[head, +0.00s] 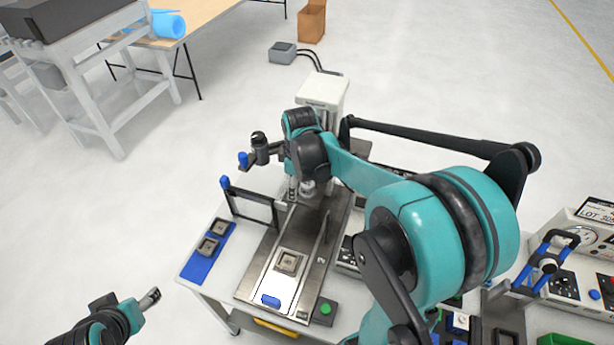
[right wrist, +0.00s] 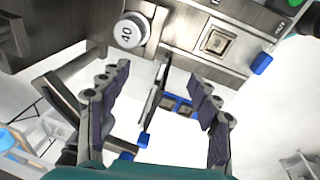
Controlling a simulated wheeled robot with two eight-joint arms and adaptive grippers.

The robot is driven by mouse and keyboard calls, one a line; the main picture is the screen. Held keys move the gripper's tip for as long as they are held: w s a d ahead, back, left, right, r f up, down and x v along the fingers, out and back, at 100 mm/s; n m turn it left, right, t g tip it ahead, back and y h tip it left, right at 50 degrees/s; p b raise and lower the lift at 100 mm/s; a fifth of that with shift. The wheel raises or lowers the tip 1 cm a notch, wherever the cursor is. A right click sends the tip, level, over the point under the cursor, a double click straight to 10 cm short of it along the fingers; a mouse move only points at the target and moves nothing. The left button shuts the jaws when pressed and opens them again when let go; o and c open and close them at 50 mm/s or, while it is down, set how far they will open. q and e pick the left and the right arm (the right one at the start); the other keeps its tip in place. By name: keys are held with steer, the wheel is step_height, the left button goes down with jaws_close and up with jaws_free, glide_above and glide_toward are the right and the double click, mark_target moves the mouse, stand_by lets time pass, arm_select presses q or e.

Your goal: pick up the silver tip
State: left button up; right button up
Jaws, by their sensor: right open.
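The silver tip appears to be the round silver piece marked 40 (right wrist: 130,32) in the right wrist view, beyond my right gripper's fingers at upper left. In the head view a round silver piece (head: 308,188) shows beneath the right arm's end, partly hidden. My right gripper (right wrist: 158,105) is open, its fingers wide apart with nothing held between them. The silver piece is outside the gap. My left gripper (head: 151,297) is at the lower left of the head view, away from the bench; its finger gap cannot be made out.
A metal plate (head: 257,279) on the bench carries a square socket part (head: 288,263). A black upright frame (head: 254,207) stands beside it. A blue tray (head: 194,267) holds two square parts. A white machine (head: 323,90) stands behind. A green button (head: 326,309) is at the front.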

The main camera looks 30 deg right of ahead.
mark_target(308, 184)
steer(key=w+d+n+g+p, duration=0.1)
steer(key=w+d+p, duration=0.1)
steer(key=w+d+n+g+p, duration=0.1)
steer(key=w+d+n+p, duration=0.1)
steer(key=d+p, duration=0.1)
steer(key=shift+w+f, duration=0.1)
steer(key=shift+w, duration=0.05)
steer(key=shift+w+d+f+n+p, duration=0.1)
steer(key=shift+d+f+n+p, duration=0.1)
steer(key=shift+n+p, duration=0.2)
steer(key=f, duration=0.8)
steer(key=shift+d+f, duration=0.15)
steer(key=shift+d, duration=0.15)
steer(key=shift+c, duration=0.3)
jaws_close()
